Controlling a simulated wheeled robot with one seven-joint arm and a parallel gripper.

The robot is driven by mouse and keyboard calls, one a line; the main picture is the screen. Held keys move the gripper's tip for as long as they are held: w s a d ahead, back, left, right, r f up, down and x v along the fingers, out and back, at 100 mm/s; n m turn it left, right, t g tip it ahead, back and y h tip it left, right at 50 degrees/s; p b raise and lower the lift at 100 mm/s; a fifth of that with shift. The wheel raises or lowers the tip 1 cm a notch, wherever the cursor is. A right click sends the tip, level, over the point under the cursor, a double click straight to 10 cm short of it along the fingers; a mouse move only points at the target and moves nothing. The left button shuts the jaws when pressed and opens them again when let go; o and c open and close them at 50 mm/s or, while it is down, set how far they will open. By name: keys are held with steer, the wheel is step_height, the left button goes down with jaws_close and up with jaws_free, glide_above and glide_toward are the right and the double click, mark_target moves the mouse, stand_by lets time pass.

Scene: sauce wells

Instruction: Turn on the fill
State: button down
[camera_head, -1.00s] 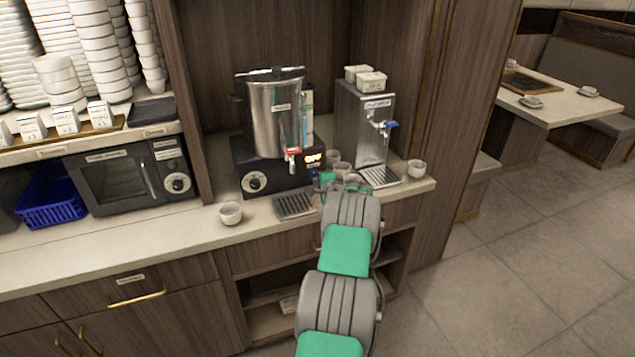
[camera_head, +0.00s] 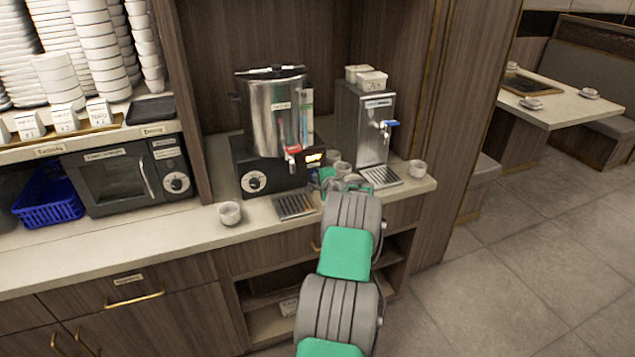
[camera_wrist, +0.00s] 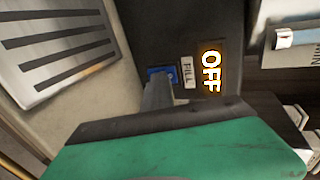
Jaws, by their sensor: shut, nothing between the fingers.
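The metal boiler (camera_head: 268,115) stands on its black base (camera_head: 236,158) on the counter. In the wrist view, the base's dark front panel carries a blue fill switch (camera_wrist: 160,71), a white FILL label (camera_wrist: 188,72) and a lit OFF display (camera_wrist: 210,70). My gripper (camera_wrist: 157,92) is shut and empty. Its grey fingertips are right at the blue switch and cover part of it. I cannot tell whether they touch it. In the head view, my wrist is in front of the base's right end and hides the switch.
A slotted drip tray (camera_head: 294,206) lies left of my wrist. White cups (camera_head: 230,213) stand on the counter, some close behind my wrist. A steel dispenser (camera_head: 364,130) with a blue-handled tap stands to the right. A microwave (camera_head: 115,180) is at the left.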

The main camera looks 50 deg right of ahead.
steer(key=b+v, duration=0.1)
steer(key=v, duration=1.3)
steer(key=shift+f, duration=0.2)
steer(key=w+a+r+n+y, duration=0.35)
steer(key=w+a+n, duration=0.35)
steer(key=a, duration=0.7)
steer(key=w+a+r+n+g+y, duration=0.1)
steer(key=a+r+n+g, duration=0.15)
steer(key=a, duration=0.85)
steer(key=w+a+r+n+g+y, duration=0.15)
steer(key=a+n, duration=0.25)
steer(key=a, duration=0.6)
steer(key=s+a+f+n+g+y, duration=0.1)
steer(key=s+a+n+g, duration=0.3)
steer(key=s+a+n, duration=0.7)
steer(key=s+a, duration=0.9)
steer(key=a, duration=0.1)
steer(key=shift+s+a+f, duration=0.2)
steer(key=shift+a+f, duration=0.05)
steer(key=shift+a, duration=0.1)
